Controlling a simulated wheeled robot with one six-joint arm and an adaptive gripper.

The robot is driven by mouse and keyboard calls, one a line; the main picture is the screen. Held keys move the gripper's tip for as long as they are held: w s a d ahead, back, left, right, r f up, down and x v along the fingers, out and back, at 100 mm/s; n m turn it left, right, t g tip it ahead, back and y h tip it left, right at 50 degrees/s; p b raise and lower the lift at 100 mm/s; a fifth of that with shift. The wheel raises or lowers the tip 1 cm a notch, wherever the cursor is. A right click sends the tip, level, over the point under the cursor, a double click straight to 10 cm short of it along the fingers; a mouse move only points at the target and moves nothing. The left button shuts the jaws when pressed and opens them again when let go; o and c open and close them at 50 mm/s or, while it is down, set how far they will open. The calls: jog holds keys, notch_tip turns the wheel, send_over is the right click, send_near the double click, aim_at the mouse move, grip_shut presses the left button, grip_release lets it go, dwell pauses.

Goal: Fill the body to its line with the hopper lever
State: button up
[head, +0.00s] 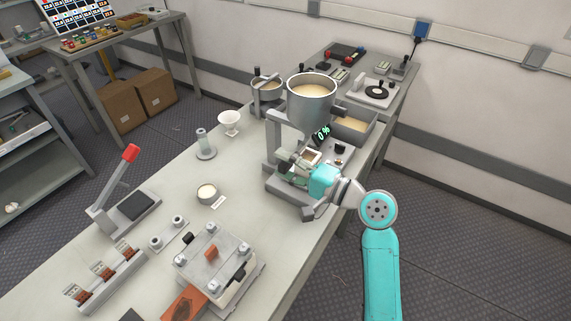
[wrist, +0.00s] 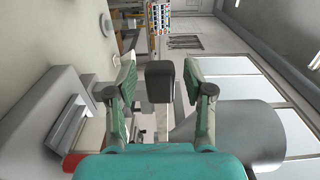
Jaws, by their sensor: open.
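The hopper (head: 311,105) is a grey metal drum of pale granular fill on a stand, with a display (head: 321,133) reading 0 %. In the wrist view the hopper's grey drum (wrist: 230,130) is at the right. My gripper (head: 296,168) is open below the hopper, at the front of its stand. In the wrist view a dark block-like knob (wrist: 160,82), apparently the lever's end, stands between the fingers, with a gap on each side. In the head view my gripper hides that knob. I cannot clearly make out the body or its line.
A bin of pale fill (head: 352,127) stands right of the hopper and a grey pot (head: 267,92) behind it. A white funnel (head: 229,121), a small cup (head: 207,193), a red-handled press (head: 125,175) and a clamped fixture (head: 214,262) occupy the bench to the left and front.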

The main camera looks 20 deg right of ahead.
jog(key=shift+c, duration=0.2)
grip_shut()
jog(key=shift+s+d+n+g+y, duration=0.3)
jog(key=shift+d+n+g+y, duration=0.1)
jog(key=shift+y, duration=0.1)
jog(key=shift+s+d+n+g+y, duration=0.3)
jog(key=shift+s+n+g+y, duration=0.15)
jog(key=shift+n+g+y, duration=0.2)
jog(key=shift+o, duration=0.2)
grip_release()
jog(key=shift+d, duration=0.1)
jog(key=v, duration=1.2)
